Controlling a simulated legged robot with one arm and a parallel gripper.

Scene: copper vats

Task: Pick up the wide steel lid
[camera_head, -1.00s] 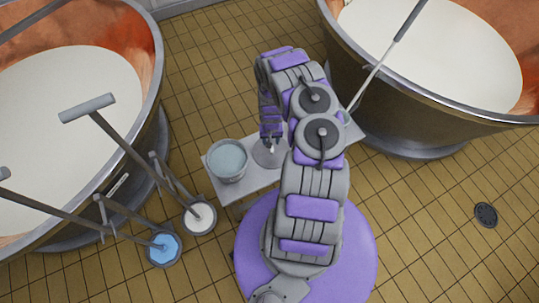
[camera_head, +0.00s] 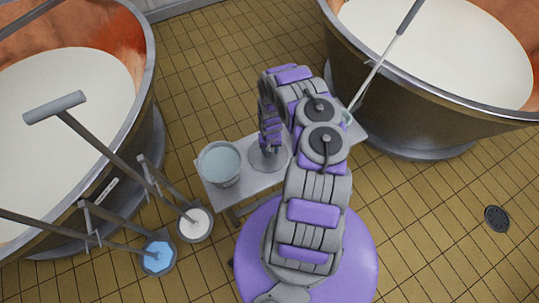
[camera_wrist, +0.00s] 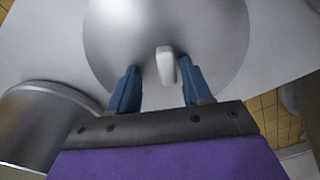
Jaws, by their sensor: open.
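The wide steel lid (camera_head: 266,158) is a round grey disc lying on a small table (camera_head: 240,200) in the head view. In the wrist view the lid (camera_wrist: 205,30) fills the upper middle, with a pale upright knob (camera_wrist: 165,66) at its centre. My gripper (camera_wrist: 158,84) is open, its two blue fingers on either side of the knob's near end and apart from it. In the head view my gripper (camera_head: 270,148) is over the lid, its fingers small and hard to make out. My arm hides part of the table.
A metal bucket (camera_head: 221,164) stands on the table, left of the lid; it also shows in the wrist view (camera_wrist: 38,130). Large copper vats of white liquid stand left (camera_head: 150,100) and right (camera_head: 400,95). Long-handled tools (camera_head: 165,190) stand at lower left.

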